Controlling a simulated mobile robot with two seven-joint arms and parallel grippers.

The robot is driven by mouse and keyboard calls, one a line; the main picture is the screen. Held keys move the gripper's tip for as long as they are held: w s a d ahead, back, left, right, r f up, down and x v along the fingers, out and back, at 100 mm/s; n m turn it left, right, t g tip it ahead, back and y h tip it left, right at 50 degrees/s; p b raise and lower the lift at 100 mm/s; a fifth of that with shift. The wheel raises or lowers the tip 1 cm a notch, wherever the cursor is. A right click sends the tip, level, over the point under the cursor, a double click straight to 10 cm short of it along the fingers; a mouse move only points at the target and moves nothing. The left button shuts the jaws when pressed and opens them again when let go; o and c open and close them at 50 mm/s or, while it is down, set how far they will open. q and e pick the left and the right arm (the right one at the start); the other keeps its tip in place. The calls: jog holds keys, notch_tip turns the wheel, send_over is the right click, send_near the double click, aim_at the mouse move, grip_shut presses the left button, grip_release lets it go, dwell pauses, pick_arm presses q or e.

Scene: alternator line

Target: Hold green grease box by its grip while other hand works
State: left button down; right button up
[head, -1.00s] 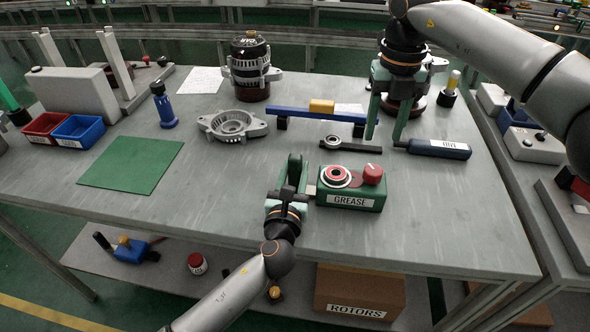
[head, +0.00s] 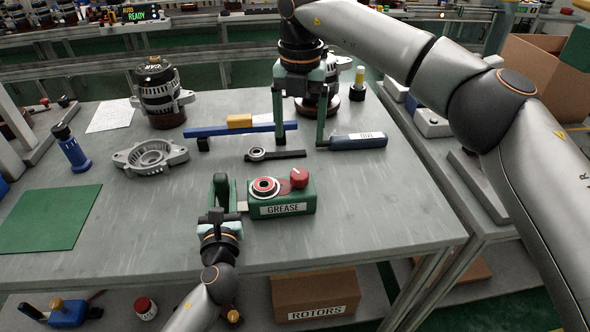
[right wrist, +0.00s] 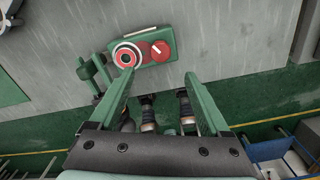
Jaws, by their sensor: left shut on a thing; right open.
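The green grease box (head: 307,199) stands on the grey table, its GREASE label facing the front edge. A red knob (head: 299,177) and a bearing ring (head: 265,187) with a red seal sit on its top. My left gripper (head: 228,196) is shut on the grip at the box's left side. The box also shows in the right wrist view (right wrist: 171,43), with the ring and knob on top. My right gripper (head: 299,128) is open and empty, above the table behind the box. Its two fingers show in the right wrist view (right wrist: 158,92).
A dark tool (head: 358,141) lies right of my right gripper. A black rod with a ring end (head: 285,154) and a blue bar with a yellow block (head: 220,130) lie behind the box. A grey housing (head: 150,157), an alternator (head: 160,95) and a green mat (head: 48,220) are further left.

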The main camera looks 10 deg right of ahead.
aim_at(299, 174)
notch_tip(299, 174, down, 11)
jog(key=m, duration=0.4)
jog(key=shift+m, duration=0.4)
grip_shut()
dwell(0.7)
